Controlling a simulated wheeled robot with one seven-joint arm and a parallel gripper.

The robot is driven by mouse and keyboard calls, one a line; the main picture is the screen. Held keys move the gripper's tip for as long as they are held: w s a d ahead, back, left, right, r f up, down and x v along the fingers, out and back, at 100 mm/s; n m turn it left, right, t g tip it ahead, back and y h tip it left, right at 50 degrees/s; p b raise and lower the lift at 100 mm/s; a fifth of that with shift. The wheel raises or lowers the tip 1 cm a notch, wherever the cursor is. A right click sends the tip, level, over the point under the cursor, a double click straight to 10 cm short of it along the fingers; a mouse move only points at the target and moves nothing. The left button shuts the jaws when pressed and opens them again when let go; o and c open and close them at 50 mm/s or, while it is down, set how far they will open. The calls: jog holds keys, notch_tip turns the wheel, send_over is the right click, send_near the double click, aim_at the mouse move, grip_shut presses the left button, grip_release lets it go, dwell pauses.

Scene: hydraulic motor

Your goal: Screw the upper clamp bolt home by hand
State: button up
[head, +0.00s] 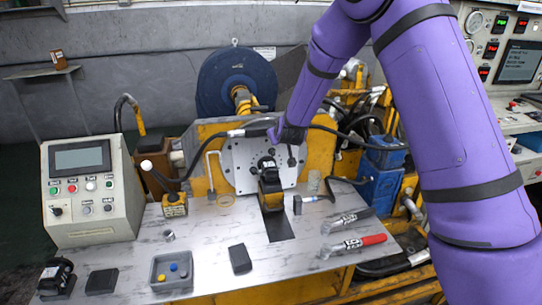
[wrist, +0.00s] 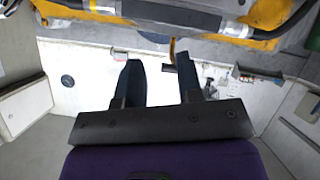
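The grey mounting plate (head: 238,153) with bolt holes stands upright on the yellow frame. A black and yellow motor (head: 269,183) sits in front of it on the bench. My gripper (head: 290,150) is at the plate's upper right, above and right of the motor, and partly hidden by my own arm. In the wrist view the two dark fingers (wrist: 158,65) stand apart with nothing clearly held between them. I cannot pick out the upper clamp bolt in either view. It is too small or hidden near my gripper.
The bench top (head: 208,225) holds a control box (head: 90,190), a grey tray (head: 172,270) with small coloured parts, a black block (head: 240,259), a red-handled tool (head: 355,245) and another tool (head: 347,219). Dark hoses (head: 340,131) run close to my gripper.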

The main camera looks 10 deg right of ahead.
jog(key=t+h, duration=0.1)
jog(key=h, duration=0.1)
send_near(273, 153)
jog(key=shift+n, duration=0.4)
jog(key=x, duration=0.9)
jog(key=shift+a, duration=0.1)
jog(key=shift+t, duration=0.3)
grip_shut()
